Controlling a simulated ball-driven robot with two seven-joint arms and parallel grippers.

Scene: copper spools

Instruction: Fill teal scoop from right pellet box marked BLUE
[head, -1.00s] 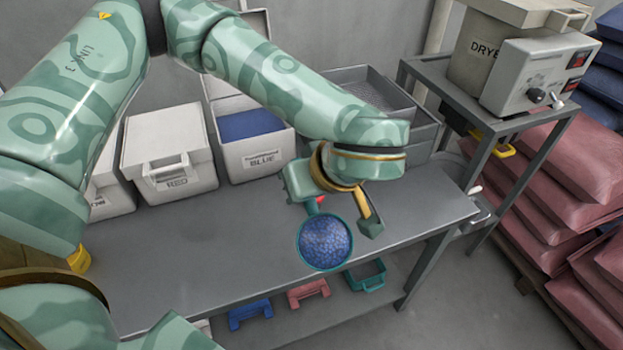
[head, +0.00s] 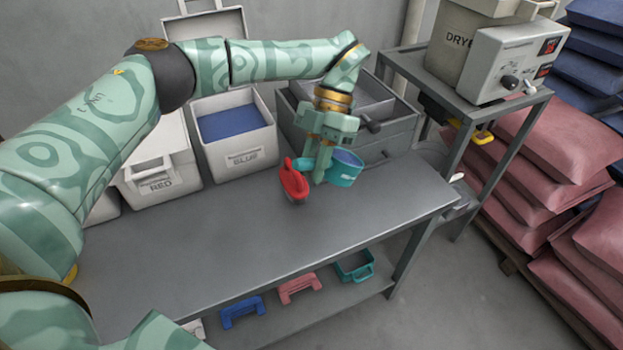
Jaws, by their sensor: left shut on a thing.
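My left gripper (head: 322,165) points down above the table and is shut on the teal scoop (head: 343,172). The scoop's round cup is to the right of the fingers, with blue pellets (head: 348,158) showing inside its rim. Whether the scoop touches the table is hard to tell. The white pellet box marked BLUE (head: 247,160) stands open at the back, left of the scoop, with blue pellets (head: 230,122) in it. My right gripper is not in view.
A closed white box marked RED (head: 157,184) stands left of the BLUE box. A grey sectioned bin (head: 400,130) stands behind the scoop. A dryer (head: 480,55) is on a stand at right. The grey table's (head: 240,240) front is clear.

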